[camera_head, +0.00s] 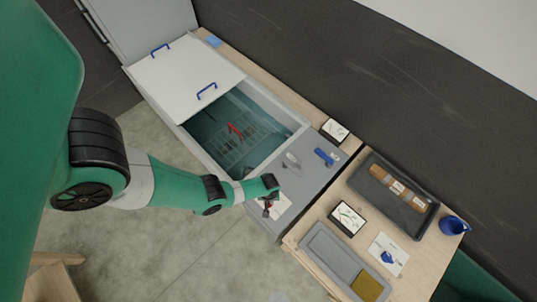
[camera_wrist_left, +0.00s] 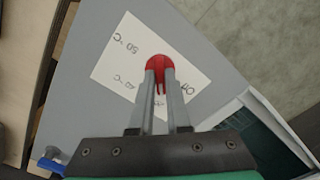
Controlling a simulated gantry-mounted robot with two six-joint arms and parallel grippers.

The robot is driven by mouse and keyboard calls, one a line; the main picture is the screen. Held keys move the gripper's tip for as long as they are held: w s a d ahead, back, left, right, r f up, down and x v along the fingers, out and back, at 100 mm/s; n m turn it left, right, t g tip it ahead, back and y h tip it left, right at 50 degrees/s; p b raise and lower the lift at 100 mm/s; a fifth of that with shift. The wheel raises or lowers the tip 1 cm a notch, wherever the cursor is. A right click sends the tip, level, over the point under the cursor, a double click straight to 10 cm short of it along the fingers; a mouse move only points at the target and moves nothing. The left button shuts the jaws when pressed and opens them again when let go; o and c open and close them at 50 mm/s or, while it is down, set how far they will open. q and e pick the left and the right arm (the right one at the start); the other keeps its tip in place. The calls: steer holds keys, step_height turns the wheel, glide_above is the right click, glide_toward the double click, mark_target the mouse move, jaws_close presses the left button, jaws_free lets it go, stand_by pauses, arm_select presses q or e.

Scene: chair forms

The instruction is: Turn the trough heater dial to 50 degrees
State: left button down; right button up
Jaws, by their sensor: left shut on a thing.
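My left gripper (camera_head: 268,207) is over the grey panel at the near end of the trough. In the left wrist view its fingers (camera_wrist_left: 160,78) are shut on the red dial (camera_wrist_left: 159,63), which sits between the tips. The dial stands on a white label card (camera_wrist_left: 120,60) with printed temperatures. A "50 °C" mark shows upside down at the card's upper left; other marks are partly hidden by the fingers. I cannot tell where the dial points. The open trough (camera_head: 225,150) holds a wire rack and a red object. My right gripper is not in view.
White lid panels with blue handles (camera_head: 207,91) cover the trough's far end. A blue-handled item (camera_head: 324,156) lies on the grey panel. The wooden table at right holds a dark tray (camera_head: 365,177), a blue mug (camera_head: 453,225), a framed card (camera_head: 347,218) and a grey tray (camera_head: 325,250).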

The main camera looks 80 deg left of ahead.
arm_select(q)
steer(key=m, duration=1.4)
steer(key=shift+m, duration=0.3)
steer(key=m, duration=1.2)
steer(key=c, duration=0.9)
jaws_free()
